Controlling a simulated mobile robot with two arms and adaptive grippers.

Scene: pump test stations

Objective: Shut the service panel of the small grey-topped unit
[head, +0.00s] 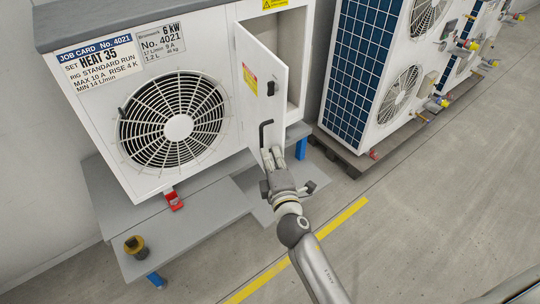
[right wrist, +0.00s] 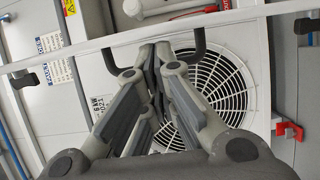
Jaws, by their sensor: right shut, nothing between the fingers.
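The grey-topped unit (head: 200,30) stands at the left in the head view, with a round fan grille on its white front. Its service panel (head: 255,65) stands open, its free edge swung out and the recess (head: 297,60) exposed behind it. The panel has a dark latch and a black bar handle (head: 263,132) on its outer face. My right gripper (head: 270,155) is shut and empty at the panel's lower part, close to the handle. In the right wrist view, the fingertips are beside the handle (right wrist: 200,42); contact is unclear. My left gripper is out of view.
The unit rests on a grey stand (head: 210,205) with blue feet. A red clamp (head: 174,201) and a brass-coloured fitting (head: 134,245) are on the stand. Larger units with blue fins (head: 355,60) stand at the right on a pallet. A yellow line (head: 300,250) crosses open floor.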

